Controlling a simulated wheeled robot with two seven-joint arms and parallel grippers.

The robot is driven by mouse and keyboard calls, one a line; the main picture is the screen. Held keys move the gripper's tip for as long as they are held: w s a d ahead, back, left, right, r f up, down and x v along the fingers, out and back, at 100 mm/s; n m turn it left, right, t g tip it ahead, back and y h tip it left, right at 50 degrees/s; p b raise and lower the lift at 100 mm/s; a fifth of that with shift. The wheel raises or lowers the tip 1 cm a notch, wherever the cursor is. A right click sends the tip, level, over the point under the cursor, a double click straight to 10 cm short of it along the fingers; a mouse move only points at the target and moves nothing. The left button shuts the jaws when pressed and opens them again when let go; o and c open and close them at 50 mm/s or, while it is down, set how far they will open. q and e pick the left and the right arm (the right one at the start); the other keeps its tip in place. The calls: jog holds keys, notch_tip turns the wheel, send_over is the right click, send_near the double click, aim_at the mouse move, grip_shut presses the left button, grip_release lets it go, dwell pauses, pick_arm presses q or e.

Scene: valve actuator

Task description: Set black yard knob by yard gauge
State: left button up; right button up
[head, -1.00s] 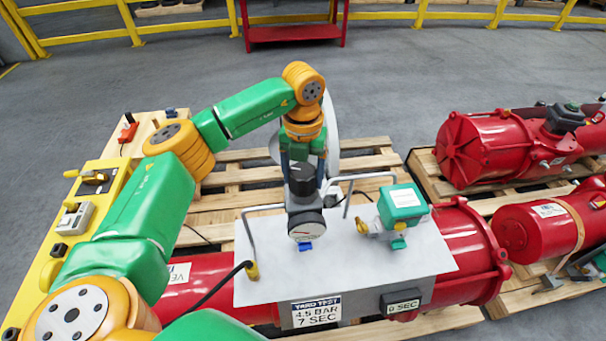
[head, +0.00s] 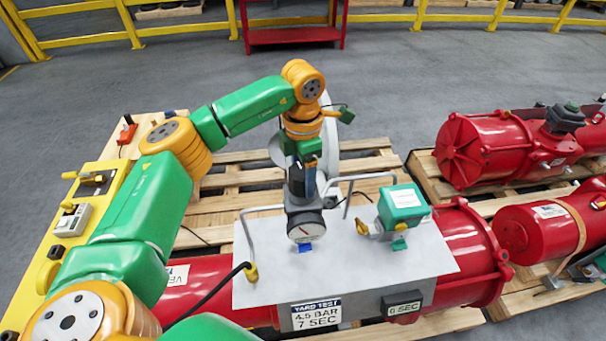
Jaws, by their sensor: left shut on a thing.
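The black yard knob (head: 295,181) stands on top of the grey regulator body above the white panel, mostly hidden behind a gripper finger. My left gripper (head: 303,186) comes down on it from above and is shut on it. The yard gauge (head: 304,227), a round white dial with a black rim and a dark red needle, sits just below the knob and faces me. Its numbers are too small to read. My right gripper is not in view.
A green box valve with a yellow handle (head: 398,206) stands right of the gauge. Bent grey pipes rise from the panel (head: 265,285). A sign (head: 317,314) reads "YARD TEST 4.5 BAR 7 SEC"; beside it a display (head: 403,306) shows "0 SEC". Red actuators (head: 490,150) lie on pallets at right.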

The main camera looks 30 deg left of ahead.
aim_at(303, 169)
pick_arm(q)
jog(key=m, duration=0.6)
jog(key=shift+r, duration=0.15)
jog(key=shift+m, duration=0.3)
dwell(0.4)
jog(key=o, duration=1.3)
notch_tip(303, 169, up, 6)
jog(key=shift+r+b, duration=0.1)
jog(key=shift+b, duration=0.6)
jog(key=shift+r, duration=0.45)
